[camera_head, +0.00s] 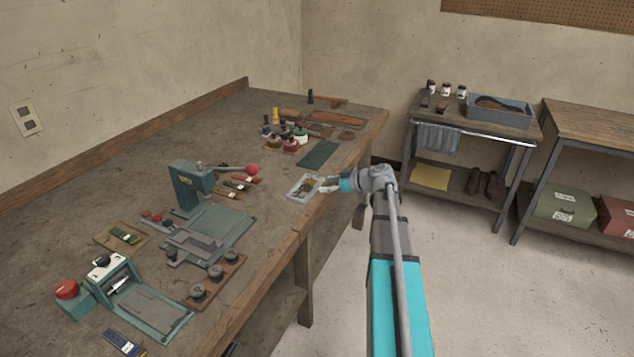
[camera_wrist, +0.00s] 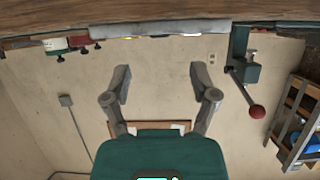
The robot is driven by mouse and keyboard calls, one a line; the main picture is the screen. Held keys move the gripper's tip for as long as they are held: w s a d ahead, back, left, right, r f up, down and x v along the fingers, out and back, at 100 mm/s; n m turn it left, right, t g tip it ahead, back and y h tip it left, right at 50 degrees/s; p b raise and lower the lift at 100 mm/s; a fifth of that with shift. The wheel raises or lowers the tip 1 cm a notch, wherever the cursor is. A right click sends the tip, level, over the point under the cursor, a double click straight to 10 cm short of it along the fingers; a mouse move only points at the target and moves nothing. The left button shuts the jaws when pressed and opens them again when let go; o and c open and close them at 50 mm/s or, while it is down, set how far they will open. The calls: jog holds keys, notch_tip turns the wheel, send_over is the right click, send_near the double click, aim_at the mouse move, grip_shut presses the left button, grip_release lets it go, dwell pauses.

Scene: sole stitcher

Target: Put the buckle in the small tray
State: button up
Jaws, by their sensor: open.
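The small tray (camera_head: 292,192) is a pale grey, shallow open box near the bench's right edge. Small dark and yellowish items lie in it, too small to name. I cannot make out the buckle for certain in either view. My gripper (camera_head: 324,185) is at the tray's right side, close to its rim; I cannot tell if it touches. In the wrist view, which is upside down, my gripper (camera_wrist: 160,76) is open with nothing between its fingers. The tray's grey side (camera_wrist: 160,29) shows edge-on beyond the fingertips.
On the wooden bench (camera_head: 130,165), a green press with a red-knobbed lever (camera_head: 190,187) stands left of the tray. A shelf cart (camera_head: 470,122) stands at the right.

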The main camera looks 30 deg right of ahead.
jog(key=p+v, duration=0.2)
jog(key=v, duration=0.5)
dwell(0.6)
